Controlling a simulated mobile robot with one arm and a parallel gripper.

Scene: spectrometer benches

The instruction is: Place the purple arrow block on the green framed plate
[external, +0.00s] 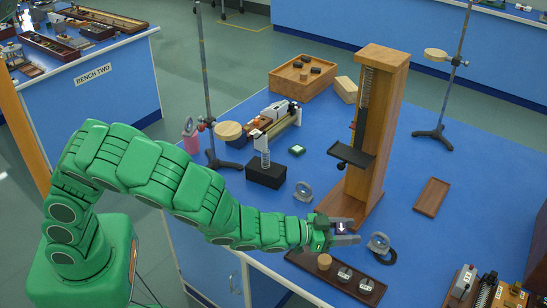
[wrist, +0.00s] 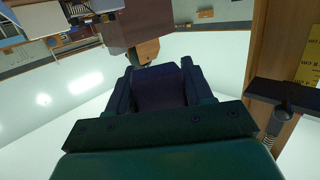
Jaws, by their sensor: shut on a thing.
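My gripper (external: 347,231) is shut on the purple arrow block (external: 341,228), which shows a white arrow on its face. It holds the block in front of the base of the wooden tower, near the bench's front edge. In the wrist view the block (wrist: 158,88) is a dark purple shape between the fingers. I cannot make out the plate in the wrist view.
The wooden tower (external: 382,130) stands just behind my gripper. A dark tray (external: 311,265) with pieces lies below it. Blue bench shows clear around the plate.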

